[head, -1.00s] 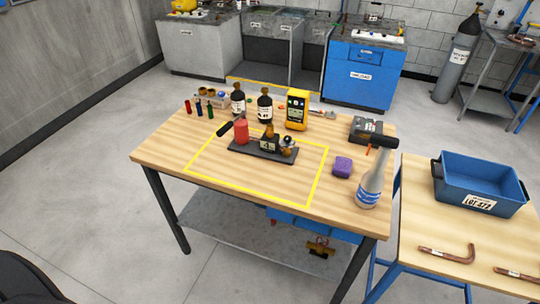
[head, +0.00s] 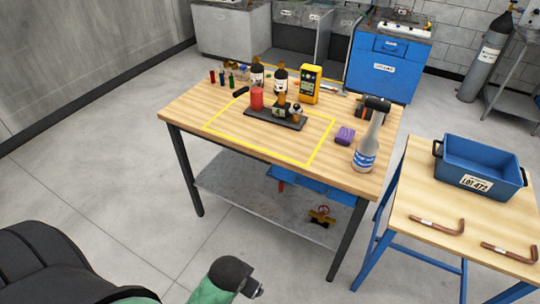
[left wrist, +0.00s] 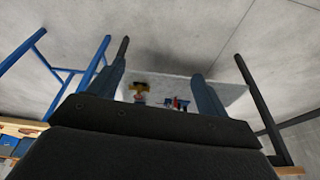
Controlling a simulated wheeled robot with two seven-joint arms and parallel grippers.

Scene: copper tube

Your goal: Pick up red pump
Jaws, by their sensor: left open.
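The red pump (head: 257,98) is an upright red cylinder with a black handle at its left. It stands at the left end of a dark base plate (head: 287,122) within the yellow outline on the wooden table, beside brass fittings and a small gauge. My left arm (head: 215,284) shows at the bottom of the head view, well in front of the table and apart from the pump. In the left wrist view my left gripper (left wrist: 162,82) is open, with nothing between its fingers. The pump cannot be made out there. My right gripper is in neither view.
A spray bottle (head: 367,140), purple sponge (head: 345,136), yellow meter (head: 311,84) and dark bottles (head: 280,80) stand around the base. A side table (head: 409,206) carries a blue bin (head: 482,165) and bent copper tubes. Bare floor lies left of the table.

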